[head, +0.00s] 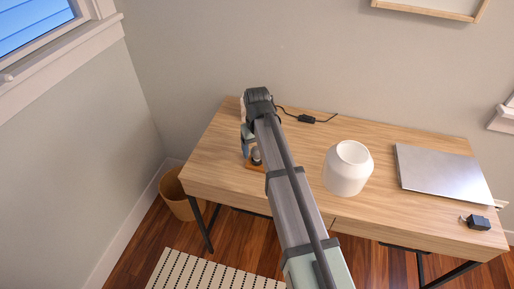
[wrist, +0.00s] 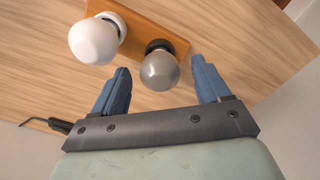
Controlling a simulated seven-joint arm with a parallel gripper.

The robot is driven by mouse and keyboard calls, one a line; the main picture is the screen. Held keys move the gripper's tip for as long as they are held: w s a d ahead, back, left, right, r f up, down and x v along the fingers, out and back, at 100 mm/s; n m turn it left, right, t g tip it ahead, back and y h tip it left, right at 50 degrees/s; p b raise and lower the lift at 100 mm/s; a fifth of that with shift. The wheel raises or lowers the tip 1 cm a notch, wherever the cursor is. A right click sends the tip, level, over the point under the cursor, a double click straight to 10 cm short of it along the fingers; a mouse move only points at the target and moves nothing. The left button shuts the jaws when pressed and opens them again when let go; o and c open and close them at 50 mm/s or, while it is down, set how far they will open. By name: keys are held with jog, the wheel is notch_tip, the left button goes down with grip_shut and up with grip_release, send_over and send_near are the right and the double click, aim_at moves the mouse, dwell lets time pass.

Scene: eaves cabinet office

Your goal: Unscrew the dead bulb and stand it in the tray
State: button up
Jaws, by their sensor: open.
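A smoky grey bulb (wrist: 160,70) with a black collar at its base sits on an orange-brown wooden tray or base (wrist: 180,44). A white bulb (wrist: 93,42) in a white ring stands beside it to the left. In the wrist view, my gripper (wrist: 160,64) is open, with one blue finger on each side of the grey bulb and visible gaps between. In the head view, my arm hides most of this spot. The wooden piece (head: 251,166) shows only in part there, and I cannot tell whether the grey bulb is screwed in.
A white rounded shade or jar (head: 346,172) stands right of my arm on the wooden desk (head: 395,222). A closed laptop (head: 440,172) and small black adapter (head: 477,222) lie farther right. A black cord with a switch (head: 307,118) runs along the back. A wastebasket (head: 178,193) stands below left.

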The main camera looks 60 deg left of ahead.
notch_tip(320, 180, up, 14)
dwell(0.6)
jog(key=shift+f, duration=0.1)
dwell(0.4)
